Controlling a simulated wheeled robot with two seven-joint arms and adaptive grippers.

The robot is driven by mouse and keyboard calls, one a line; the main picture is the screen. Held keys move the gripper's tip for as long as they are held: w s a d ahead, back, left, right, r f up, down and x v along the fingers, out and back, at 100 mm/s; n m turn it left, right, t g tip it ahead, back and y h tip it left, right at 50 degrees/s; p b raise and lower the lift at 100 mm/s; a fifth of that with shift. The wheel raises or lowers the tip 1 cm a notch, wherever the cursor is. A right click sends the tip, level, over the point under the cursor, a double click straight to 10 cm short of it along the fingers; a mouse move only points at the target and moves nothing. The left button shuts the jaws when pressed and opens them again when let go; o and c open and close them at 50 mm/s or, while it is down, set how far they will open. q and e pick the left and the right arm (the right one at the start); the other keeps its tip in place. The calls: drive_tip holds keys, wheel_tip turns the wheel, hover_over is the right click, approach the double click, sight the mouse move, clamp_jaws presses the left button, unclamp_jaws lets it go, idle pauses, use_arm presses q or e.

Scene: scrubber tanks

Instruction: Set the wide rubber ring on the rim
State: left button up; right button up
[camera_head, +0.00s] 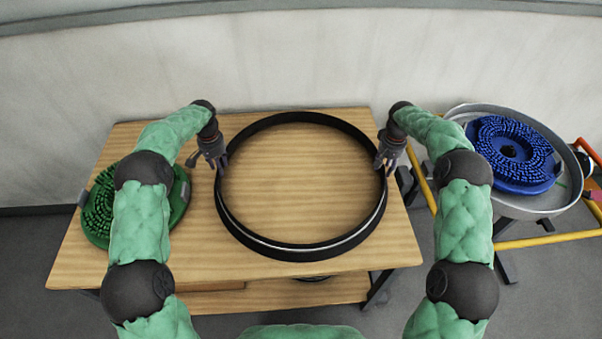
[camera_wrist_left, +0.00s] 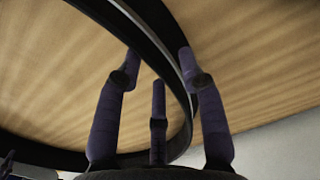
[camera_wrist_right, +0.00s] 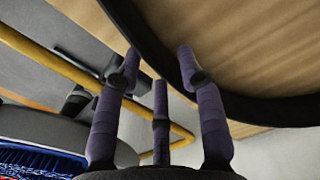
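The wide black rubber ring (camera_head: 237,228) with a pale inner line lies flat on the wooden table. My left gripper (camera_head: 219,161) is at its left side; in the left wrist view the fingers are spread and the ring's band (camera_wrist_left: 150,40) runs between the fingertips. My right gripper (camera_head: 384,164) is at its right side; in the right wrist view its fingers are spread too, with the band (camera_wrist_right: 150,45) passing between the tips. I cannot tell whether any finger touches the ring. A grey round pan with a raised rim (camera_head: 545,208) stands at the right, off the table.
A green bristle brush (camera_head: 99,212) lies on the table (camera_head: 200,262) at the left, partly behind my left arm. A blue bristle brush (camera_head: 514,155) sits inside the pan. Yellow bars (camera_head: 540,239) surround the pan's stand. A wall is behind the table.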

use_arm(q)
drive_tip(key=shift+f, duration=0.7)
use_arm(e)
drive_tip(key=shift+f, duration=0.7)
use_arm(q)
clamp_jaws()
use_arm(e)
clamp_jaws()
use_arm(q)
drive_tip(key=shift+r, duration=0.1)
use_arm(e)
drive_tip(key=shift+r, duration=0.1)
